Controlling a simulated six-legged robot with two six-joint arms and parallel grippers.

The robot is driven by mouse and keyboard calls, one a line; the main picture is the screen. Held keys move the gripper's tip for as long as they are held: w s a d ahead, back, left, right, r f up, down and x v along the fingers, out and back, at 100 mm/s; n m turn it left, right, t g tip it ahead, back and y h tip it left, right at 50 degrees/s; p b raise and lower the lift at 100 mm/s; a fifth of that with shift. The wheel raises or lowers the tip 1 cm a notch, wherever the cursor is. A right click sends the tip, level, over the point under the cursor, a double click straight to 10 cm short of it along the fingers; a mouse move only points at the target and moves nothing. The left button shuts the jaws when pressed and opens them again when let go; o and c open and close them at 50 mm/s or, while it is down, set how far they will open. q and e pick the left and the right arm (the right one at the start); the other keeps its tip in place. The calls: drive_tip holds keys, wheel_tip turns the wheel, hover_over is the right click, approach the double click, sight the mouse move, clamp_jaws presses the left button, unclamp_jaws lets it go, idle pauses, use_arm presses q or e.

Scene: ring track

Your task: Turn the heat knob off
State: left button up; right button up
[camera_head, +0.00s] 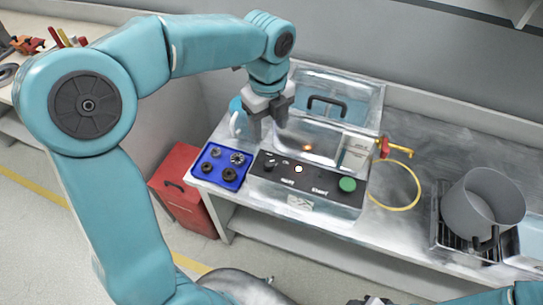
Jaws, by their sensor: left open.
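A metal machine has a black front panel (318,187). The panel carries a small dark knob (270,163) at its left, a white round light or dial (299,169) beside it, and a green button (347,184) at its right. Small white lettering under them is too blurred to read surely. My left gripper (269,127) points down above the panel's left end, open and empty, apart from the knob. Which way the knob is turned is too small to tell. At the bottom edge, part of my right gripper (372,301) shows, mostly cut off.
The machine's lid (352,90) stands raised with a black handle. A blue tray (222,166) of dark round parts lies left of it. A yellow hose (405,199) and a grey pot (482,210) are at right. A red box (180,188) stands below left.

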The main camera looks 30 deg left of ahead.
sight(269, 162)
use_arm(q)
wheel_tip(269, 162, down, 13)
drive_tip(key=shift+f, duration=0.15)
drive_tip(key=c, duration=1.1)
